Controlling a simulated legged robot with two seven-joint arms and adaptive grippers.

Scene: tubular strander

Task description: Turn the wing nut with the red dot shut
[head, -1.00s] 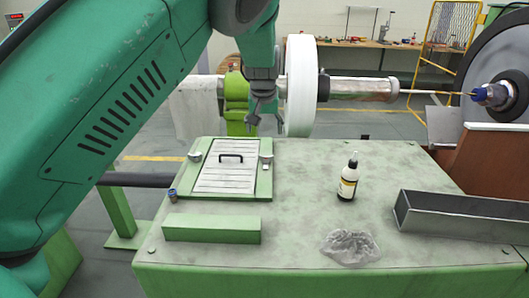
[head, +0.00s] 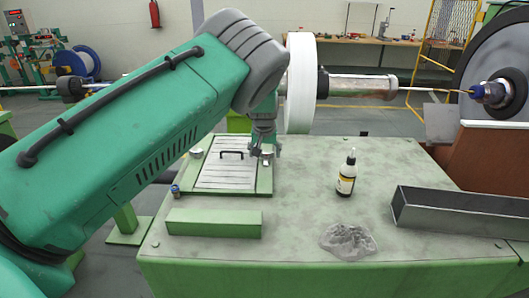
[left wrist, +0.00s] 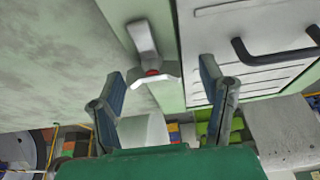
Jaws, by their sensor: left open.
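The wing nut with the red dot (left wrist: 152,72) is pale metal and sits on the green frame beside the panel. In the left wrist view its wings lie between my finger tips, apart from both, with a long flat tab reaching away from the dot. In the head view this wing nut (head: 267,159) is at the panel's right side, partly hidden by my gripper. My left gripper (head: 266,150) is open above it; both fingers of the left gripper (left wrist: 160,82) show in the wrist view. My right gripper is not in view.
The panel (head: 226,178) has a black handle (head: 231,154). Another wing nut (head: 196,153) is on its left side. A green block (head: 213,223), a bottle (head: 347,174), a crumpled clear bag (head: 348,241) and a metal channel (head: 460,213) are on the table. A white disc (head: 300,85) stands behind.

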